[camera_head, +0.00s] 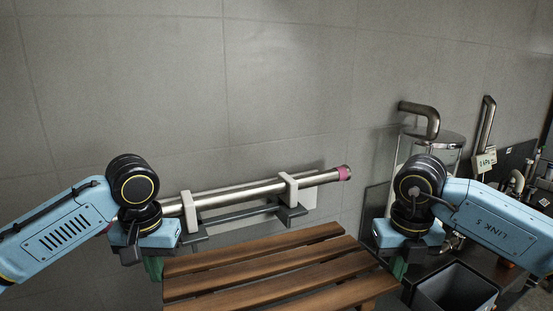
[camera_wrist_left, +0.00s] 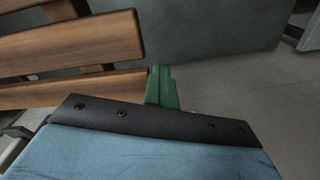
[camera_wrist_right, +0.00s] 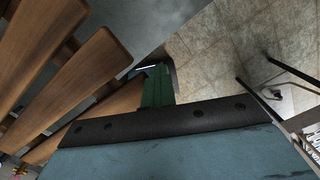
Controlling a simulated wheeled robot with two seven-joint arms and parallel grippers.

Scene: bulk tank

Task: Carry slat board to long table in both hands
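The slat board (camera_head: 270,268), several brown wooden slats with gaps between them, spans the bottom middle of the head view. It also shows at the left of the left wrist view (camera_wrist_left: 70,52) and of the right wrist view (camera_wrist_right: 75,75). My left gripper (camera_head: 153,267) is at its left end and my right gripper (camera_head: 400,267) at its right end. In each wrist view the green fingers, (camera_wrist_left: 162,88) and (camera_wrist_right: 157,88), are close together against the slat ends and appear shut on the board. Its underside is hidden. I see no long table that I can identify.
A steel tube (camera_head: 240,193) with a pink end lies on wall brackets behind the board. A grey open bin (camera_head: 455,288) stands at lower right. Pipes and a glass cylinder (camera_head: 440,143) are behind my right arm. Tiled floor (camera_wrist_right: 225,55) shows beyond my right gripper.

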